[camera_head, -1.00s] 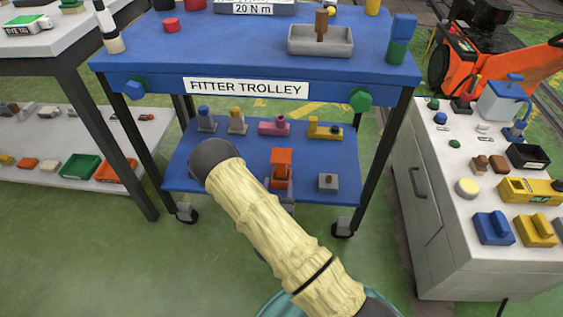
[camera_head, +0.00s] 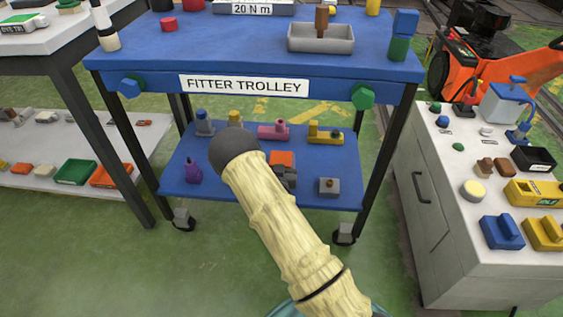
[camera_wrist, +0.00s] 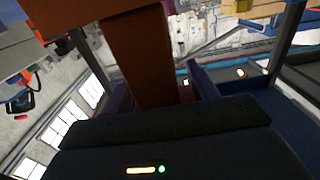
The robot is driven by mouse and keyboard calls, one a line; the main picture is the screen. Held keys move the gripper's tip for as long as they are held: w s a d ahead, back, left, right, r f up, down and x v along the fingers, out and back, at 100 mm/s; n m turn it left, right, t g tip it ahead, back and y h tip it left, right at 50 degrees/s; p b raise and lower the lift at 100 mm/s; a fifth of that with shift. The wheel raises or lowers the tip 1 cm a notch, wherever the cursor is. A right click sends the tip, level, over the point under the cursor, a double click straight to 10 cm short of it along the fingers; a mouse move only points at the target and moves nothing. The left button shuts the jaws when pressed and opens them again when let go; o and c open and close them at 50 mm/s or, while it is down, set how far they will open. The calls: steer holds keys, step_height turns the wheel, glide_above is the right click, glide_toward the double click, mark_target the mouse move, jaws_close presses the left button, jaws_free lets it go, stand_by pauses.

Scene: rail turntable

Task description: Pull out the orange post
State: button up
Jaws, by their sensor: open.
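The orange post (camera_head: 281,158) stands on the trolley's lower blue shelf, right of my arm's dark elbow. Its wide orange head shows, and its lower part is mostly hidden by my gripper (camera_head: 287,176). In the wrist view the orange-brown post (camera_wrist: 145,58) rises between the two dark blue fingers of my gripper (camera_wrist: 162,85), under its wider head (camera_wrist: 85,14). The gripper is open, with one finger on each side of the post. I cannot tell whether either finger touches it. The post's base is hidden.
The lower shelf (camera_head: 225,183) also holds a purple piece (camera_head: 193,172), a grey block (camera_head: 329,187), a pink piece (camera_head: 273,130) and a yellow piece (camera_head: 326,133). The trolley's upper top (camera_head: 240,55) overhangs the shelf. A white cabinet (camera_head: 435,215) stands to the right.

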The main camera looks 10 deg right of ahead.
jaws_close()
steer(key=c, duration=0.8)
jaws_free()
steer(key=c, duration=0.4)
steer(key=shift+o, duration=0.2)
steer(key=shift+r, duration=0.1)
steer(key=shift+r+p, duration=0.55)
steer(key=shift+r, duration=0.1)
steer(key=shift+r+p, duration=2.2)
steer(key=shift+r, duration=0.85)
steer(key=shift+r+p, duration=1.75)
steer(key=shift+r, duration=0.75)
